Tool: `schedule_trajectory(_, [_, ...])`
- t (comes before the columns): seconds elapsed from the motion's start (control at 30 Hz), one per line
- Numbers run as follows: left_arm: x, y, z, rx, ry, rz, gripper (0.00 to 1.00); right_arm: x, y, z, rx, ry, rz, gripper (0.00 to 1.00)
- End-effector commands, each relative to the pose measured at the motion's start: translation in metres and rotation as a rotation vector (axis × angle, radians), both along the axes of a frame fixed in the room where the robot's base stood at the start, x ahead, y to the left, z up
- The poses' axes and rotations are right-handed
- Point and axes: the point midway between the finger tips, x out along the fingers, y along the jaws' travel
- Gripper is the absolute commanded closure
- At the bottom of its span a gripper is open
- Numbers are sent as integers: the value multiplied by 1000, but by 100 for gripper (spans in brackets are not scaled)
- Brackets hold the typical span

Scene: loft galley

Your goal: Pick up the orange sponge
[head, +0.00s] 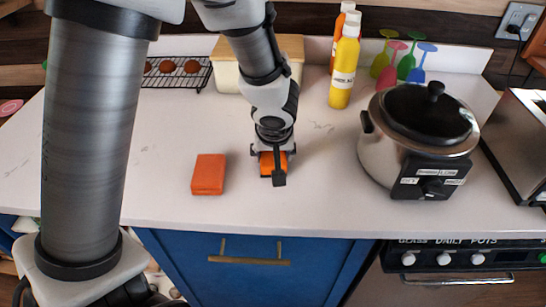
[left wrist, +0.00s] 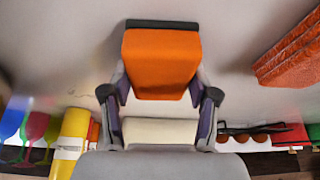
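An orange block with a dark edge, which looks like the orange sponge (head: 268,166), is at the counter between the fingers of my left gripper (head: 272,153). In the left wrist view the sponge (left wrist: 162,62) fills the space between the two fingertips (left wrist: 160,88), one at each side. The fingers lie very close to its sides; I cannot tell whether they press on it. No lift off the counter shows. A second orange block (head: 208,174) lies flat to the left; its rough sides show in the left wrist view (left wrist: 290,55). My right gripper is not in view.
A slow cooker (head: 413,150) stands to the right. A yellow bottle (head: 343,75), coloured glasses (head: 408,62), a cream box (head: 228,76) and a wire rack (head: 160,82) stand behind. The white counter (head: 325,190) is clear between the gripper and the cooker.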

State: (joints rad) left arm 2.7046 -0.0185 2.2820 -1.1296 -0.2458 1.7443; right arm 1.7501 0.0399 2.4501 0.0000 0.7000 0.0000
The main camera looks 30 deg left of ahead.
Motion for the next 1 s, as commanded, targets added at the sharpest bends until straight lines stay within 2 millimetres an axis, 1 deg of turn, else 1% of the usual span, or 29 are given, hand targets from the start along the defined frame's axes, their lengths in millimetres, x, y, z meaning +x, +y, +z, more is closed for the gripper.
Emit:
schedule_trajectory(0.03, [0, 0, -1, -1, 1, 0, 64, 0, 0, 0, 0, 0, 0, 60])
schedule_trajectory(0.07, [0, 0, -1, -1, 1, 0, 68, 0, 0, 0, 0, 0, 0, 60])
schedule_trajectory(0.27, [0, 0, 1, -1, 2, 0, 69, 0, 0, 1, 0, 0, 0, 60])
schedule_trajectory(0.37, [0, 0, 9, -1, 1, 0, 69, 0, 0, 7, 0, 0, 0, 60])
schedule_trajectory(0.43, [0, 0, 19, -1, -1, 1, 69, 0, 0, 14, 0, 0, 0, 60])
schedule_trajectory(0.57, [1, 0, 51, -2, -4, 2, 69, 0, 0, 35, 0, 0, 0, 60])
schedule_trajectory(0.67, [1, 0, 85, -1, -5, 2, 69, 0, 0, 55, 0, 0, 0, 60])
schedule_trajectory(0.7, [1, 0, 100, -2, -6, 2, 69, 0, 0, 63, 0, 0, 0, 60])
schedule_trajectory(0.73, [1, 0, 110, -2, -5, 1, 69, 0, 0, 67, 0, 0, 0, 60])
schedule_trajectory(0.8, [1, 0, 131, -2, -5, 1, 69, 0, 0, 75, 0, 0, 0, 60])
schedule_trajectory(0.9, [0, 0, 155, -2, -4, 2, 69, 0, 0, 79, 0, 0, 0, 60])
schedule_trajectory(1.0, [0, 0, 170, -1, -3, 1, 69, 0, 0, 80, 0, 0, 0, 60])
